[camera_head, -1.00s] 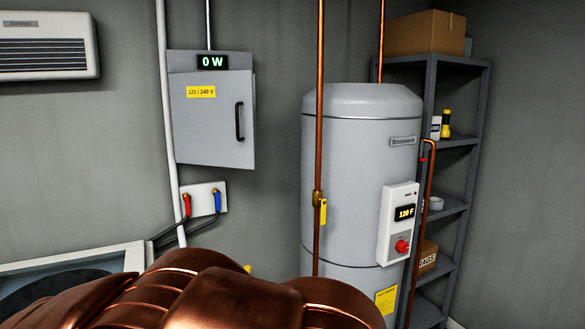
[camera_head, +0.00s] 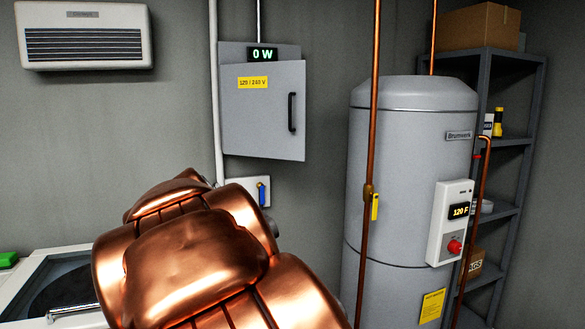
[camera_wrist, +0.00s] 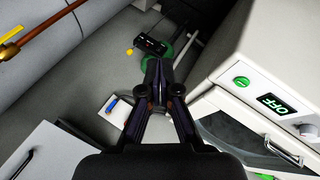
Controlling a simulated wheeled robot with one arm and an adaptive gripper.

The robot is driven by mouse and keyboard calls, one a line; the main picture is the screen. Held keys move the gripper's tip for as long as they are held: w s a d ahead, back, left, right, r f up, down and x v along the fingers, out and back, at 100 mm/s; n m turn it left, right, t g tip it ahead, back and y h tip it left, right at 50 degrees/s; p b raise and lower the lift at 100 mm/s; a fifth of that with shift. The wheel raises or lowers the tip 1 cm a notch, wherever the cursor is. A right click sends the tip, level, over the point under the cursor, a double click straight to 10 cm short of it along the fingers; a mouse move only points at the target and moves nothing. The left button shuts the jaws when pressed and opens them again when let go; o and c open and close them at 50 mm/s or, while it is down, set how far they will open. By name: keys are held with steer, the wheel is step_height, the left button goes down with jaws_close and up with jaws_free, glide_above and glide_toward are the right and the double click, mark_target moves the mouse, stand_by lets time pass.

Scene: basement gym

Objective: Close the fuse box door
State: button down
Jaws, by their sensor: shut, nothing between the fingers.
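The grey fuse box (camera_head: 289,52) hangs on the wall, with a "0 W" display at its top. Its door (camera_head: 262,120) has a yellow voltage label and a dark handle (camera_head: 291,112) near the right edge. The door stands slightly ajar, its right edge out from the box. In the wrist view the door (camera_wrist: 42,148) shows at the lower left, with its handle (camera_wrist: 22,163). My gripper (camera_wrist: 157,66) is shut and empty, to the right of the door and apart from it. In the head view my copper-coloured arm hides the gripper.
A white plate with a blue valve (camera_head: 262,194) sits below the box. A copper pipe (camera_head: 371,150) and a water heater (camera_head: 410,220) stand to the right. A white appliance (camera_wrist: 250,60) with an "OFF" display is close on the gripper's right.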

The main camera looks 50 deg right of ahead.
steer(key=w+d+r+h+b, duration=0.1)
steer(key=w+d+r+h, duration=0.2)
steer(key=d, duration=0.4)
steer(key=w+d+r+n+h+b, duration=0.1)
steer(key=w+d+r+h+b, duration=0.1)
steer(key=d+r, duration=0.35)
steer(key=w+d+r+h+b, duration=0.1)
steer(key=w+d+r+h, duration=0.15)
steer(key=d, duration=0.45)
steer(key=n+t+h+b, duration=0.2)
steer(key=n+h+b, duration=0.1)
steer(key=n, duration=0.1)
glide_toward(302, 157)
steer(key=shift+p+x, duration=1.65)
steer(key=shift+x, duration=1)
steer(key=shift+w+d+p, duration=0.1)
steer(key=shift+d+p, duration=0.2)
steer(key=shift+d, duration=0.6)
